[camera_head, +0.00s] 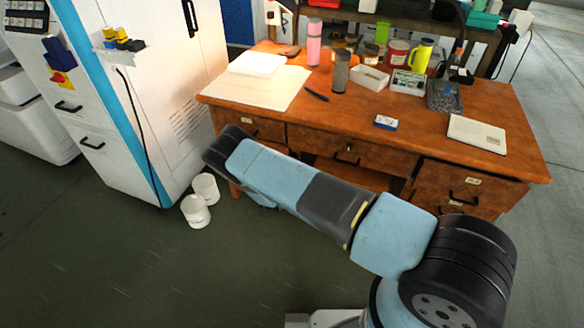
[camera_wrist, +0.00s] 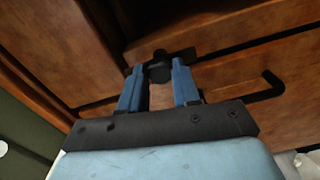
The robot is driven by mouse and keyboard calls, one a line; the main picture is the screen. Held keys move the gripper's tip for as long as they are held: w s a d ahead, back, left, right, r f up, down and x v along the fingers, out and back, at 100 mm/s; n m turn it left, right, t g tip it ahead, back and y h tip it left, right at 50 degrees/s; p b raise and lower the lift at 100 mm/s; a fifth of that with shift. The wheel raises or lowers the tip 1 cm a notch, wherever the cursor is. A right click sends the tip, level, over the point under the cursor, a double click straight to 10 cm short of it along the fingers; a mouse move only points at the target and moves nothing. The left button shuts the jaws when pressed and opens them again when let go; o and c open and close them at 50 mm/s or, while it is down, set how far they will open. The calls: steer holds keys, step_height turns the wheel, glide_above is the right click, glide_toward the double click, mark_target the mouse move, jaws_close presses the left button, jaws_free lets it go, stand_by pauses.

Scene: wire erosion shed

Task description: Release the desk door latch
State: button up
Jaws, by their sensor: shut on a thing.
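The brown wooden desk (camera_head: 503,98) stands ahead in the head view, with drawers along its front. In the wrist view its wooden front (camera_wrist: 95,40) fills most of the picture. A small black latch knob (camera_wrist: 160,72) sits there on a dark plate, between two panels. My gripper (camera_wrist: 158,68) has its two blue fingers on either side of the knob and is shut on it. The fingers hide part of the knob's sides. In the head view my arm covers the lower left of the desk front, and my gripper and the latch are hidden.
A black bar handle (camera_wrist: 265,90) juts out right of my fingers. Two white tubs (camera_head: 196,210) stand on the floor left of the desk, near a white cabinet (camera_head: 100,110). Papers, jars and a pink bottle (camera_head: 314,43) crowd the desktop. Floor at the front left is clear.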

steer(key=o, duration=0.7)
steer(key=shift+f, duration=0.25)
steer(key=o, duration=0.4)
steer(key=shift+r, duration=0.15)
steer(key=shift+c, duration=0.2)
steer(key=shift+s+a, duration=0.1)
steer(key=v, duration=1.3)
steer(key=shift+s, duration=0.25)
